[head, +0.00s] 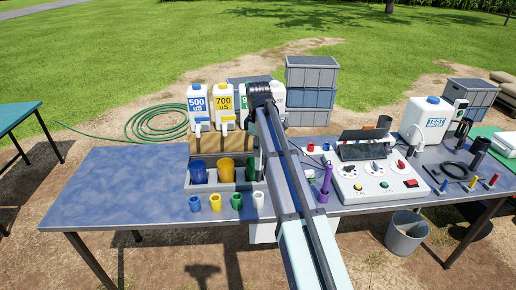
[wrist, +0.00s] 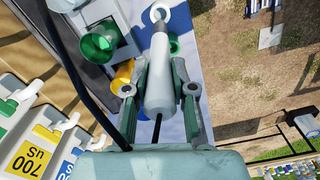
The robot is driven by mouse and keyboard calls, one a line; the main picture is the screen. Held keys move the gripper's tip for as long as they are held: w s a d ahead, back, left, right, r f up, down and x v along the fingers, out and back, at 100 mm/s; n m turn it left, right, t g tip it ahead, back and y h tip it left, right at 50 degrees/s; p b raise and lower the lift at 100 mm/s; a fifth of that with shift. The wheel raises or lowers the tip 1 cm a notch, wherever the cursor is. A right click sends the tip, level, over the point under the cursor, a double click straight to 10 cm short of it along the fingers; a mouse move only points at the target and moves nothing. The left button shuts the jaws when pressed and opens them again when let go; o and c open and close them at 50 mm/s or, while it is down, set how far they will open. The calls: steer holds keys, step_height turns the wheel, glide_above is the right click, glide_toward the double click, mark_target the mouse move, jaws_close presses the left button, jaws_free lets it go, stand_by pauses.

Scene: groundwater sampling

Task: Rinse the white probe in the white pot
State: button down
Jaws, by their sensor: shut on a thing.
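The white probe (wrist: 160,75) is held upright between the two fingers of my gripper (wrist: 160,90) in the wrist view. Its thick end is near the camera and its narrow end points away, toward a small white cup (wrist: 158,12). I cannot tell if it touches that cup. A larger white pot (wrist: 68,4) is cut off at the top left, beside the large green pot (wrist: 98,44). In the head view my arm hides the gripper, the probe and the large white pot; the small white cup (head: 258,200) shows on the table.
A grey tray (head: 208,188) holds large blue (head: 198,171), yellow (head: 226,170) and green pots. Small blue, yellow and green cups stand in front. White jugs (head: 200,104) stand behind. A control panel (head: 378,183) is to the right. The table's left part is clear.

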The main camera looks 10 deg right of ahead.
steer(key=shift+r, duration=0.1)
steer(key=b, duration=0.2)
glide_above(258, 176)
steer(key=w, duration=0.1)
steer(key=shift+w+d+f, duration=0.1)
steer(key=shift+f, duration=1.45)
steer(key=shift+d+f, duration=0.1)
steer(key=shift+f, duration=1.4)
steer(key=shift+f+p, duration=0.25)
steer(key=shift+p, duration=0.1)
steer(key=shift+f+b, duration=1.3)
steer(key=shift+f, duration=2.3)
stand_by(0.5)
